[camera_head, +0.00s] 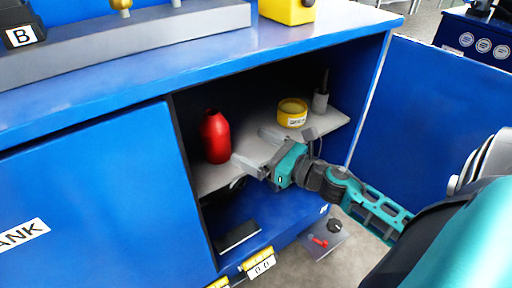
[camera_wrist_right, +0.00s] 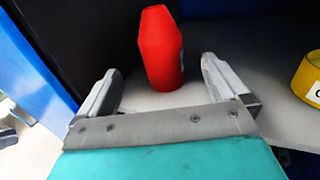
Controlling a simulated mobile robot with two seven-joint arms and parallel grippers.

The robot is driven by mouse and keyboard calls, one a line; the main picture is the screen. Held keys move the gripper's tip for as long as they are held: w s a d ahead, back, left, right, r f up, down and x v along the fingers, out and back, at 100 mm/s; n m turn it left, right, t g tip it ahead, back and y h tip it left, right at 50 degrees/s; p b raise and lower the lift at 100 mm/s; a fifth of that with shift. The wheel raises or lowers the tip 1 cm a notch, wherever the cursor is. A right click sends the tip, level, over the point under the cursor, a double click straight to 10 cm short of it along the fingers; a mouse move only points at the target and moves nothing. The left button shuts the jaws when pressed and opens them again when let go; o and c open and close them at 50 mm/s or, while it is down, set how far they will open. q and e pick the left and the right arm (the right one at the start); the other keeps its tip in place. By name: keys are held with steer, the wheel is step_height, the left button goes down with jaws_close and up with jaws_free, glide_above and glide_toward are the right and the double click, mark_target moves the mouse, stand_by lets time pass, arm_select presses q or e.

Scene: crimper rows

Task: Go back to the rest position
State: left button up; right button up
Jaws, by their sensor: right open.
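My right gripper (camera_head: 250,147) is inside the open blue cabinet, over the grey shelf. Its two fingers are spread wide with nothing held between them. In the right wrist view, the open right gripper (camera_wrist_right: 161,72) points toward a red bottle (camera_wrist_right: 164,50), which shows between the fingertips. The red bottle (camera_head: 216,138) stands upright on the shelf, just beyond the fingertips in the head view, with a gap to them. My left gripper is not in view.
The cabinet's open right door (camera_head: 430,105) and closed left panel (camera_head: 90,195) flank the opening. A yellow block (camera_head: 287,10) sits on top.

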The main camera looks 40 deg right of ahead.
stand_by(0.3)
arm_select(q)
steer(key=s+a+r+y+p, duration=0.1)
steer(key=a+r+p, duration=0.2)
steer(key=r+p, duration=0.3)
steer(key=p, duration=0.5)
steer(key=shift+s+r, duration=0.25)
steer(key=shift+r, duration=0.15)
arm_select(e)
steer(key=s+a+f+n+g+h, duration=0.1)
steer(key=s+a+f+n+g, duration=0.2)
steer(key=n, duration=1.4)
steer(key=s+a+f+n+g+h, duration=0.2)
steer(key=s+a+n, duration=0.7)
steer(key=n, duration=0.8)
step_height(320, 180, down, 2)
steer(key=shift+a+f+n+g+h, duration=0.1)
steer(key=shift+a+n+g+h, duration=0.25)
steer(key=shift+g, duration=0.25)
